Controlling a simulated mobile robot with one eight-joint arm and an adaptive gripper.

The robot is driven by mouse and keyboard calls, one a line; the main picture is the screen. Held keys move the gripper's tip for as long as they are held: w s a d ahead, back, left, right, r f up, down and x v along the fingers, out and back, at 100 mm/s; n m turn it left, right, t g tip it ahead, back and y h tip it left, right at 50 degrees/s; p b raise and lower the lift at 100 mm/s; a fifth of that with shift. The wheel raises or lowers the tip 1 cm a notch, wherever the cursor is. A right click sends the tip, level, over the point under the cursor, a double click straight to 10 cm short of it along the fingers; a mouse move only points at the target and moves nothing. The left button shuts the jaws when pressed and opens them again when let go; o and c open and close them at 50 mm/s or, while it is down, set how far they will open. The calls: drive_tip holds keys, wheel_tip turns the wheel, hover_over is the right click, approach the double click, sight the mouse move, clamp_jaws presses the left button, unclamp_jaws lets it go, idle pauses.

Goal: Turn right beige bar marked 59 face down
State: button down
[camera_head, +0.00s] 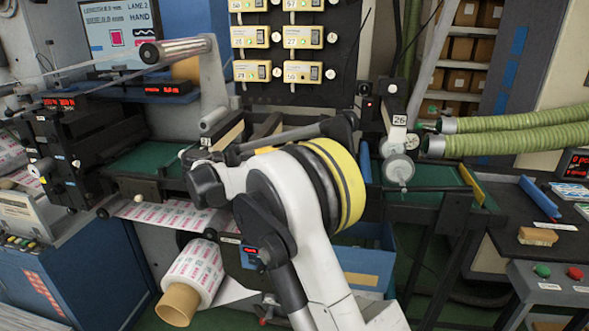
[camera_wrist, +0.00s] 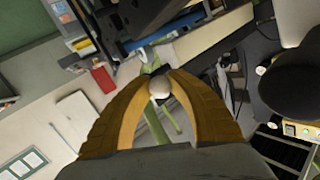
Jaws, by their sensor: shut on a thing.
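In the wrist view my gripper (camera_wrist: 160,92) has its two yellow-orange fingers closed around a pale, round-ended knob (camera_wrist: 159,87). The knob shows between the fingertips, and what lies behind it is mostly hidden. In the head view my arm covers the middle, and I cannot make out the fingertips there. Two beige bars, a left one (camera_head: 226,130) and a right one (camera_head: 267,124), lie side by side behind my arm, their near ends partly hidden. I cannot read a 59 on either of them, nor tell which face is up.
Green trays (camera_head: 150,158) flank the machine. A printed roll (camera_head: 192,275) hangs below, with its web across the front. A post marked 26 (camera_head: 398,135) and green hoses (camera_head: 515,133) stand at right. A blue bin (camera_head: 360,262) sits behind my arm.

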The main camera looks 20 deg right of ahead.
drive_tip(key=shift+f+n+h+b, duration=0.55)
drive_tip(key=shift+h+b, duration=0.25)
drive_tip(key=shift+b, duration=0.1)
drive_tip(key=c, duration=1.1)
unclamp_jaws()
drive_tip(key=shift+s, duration=0.1)
drive_tip(key=shift+c, duration=0.2)
drive_tip(key=shift+r, duration=0.1)
drive_tip(key=a, duration=1.2)
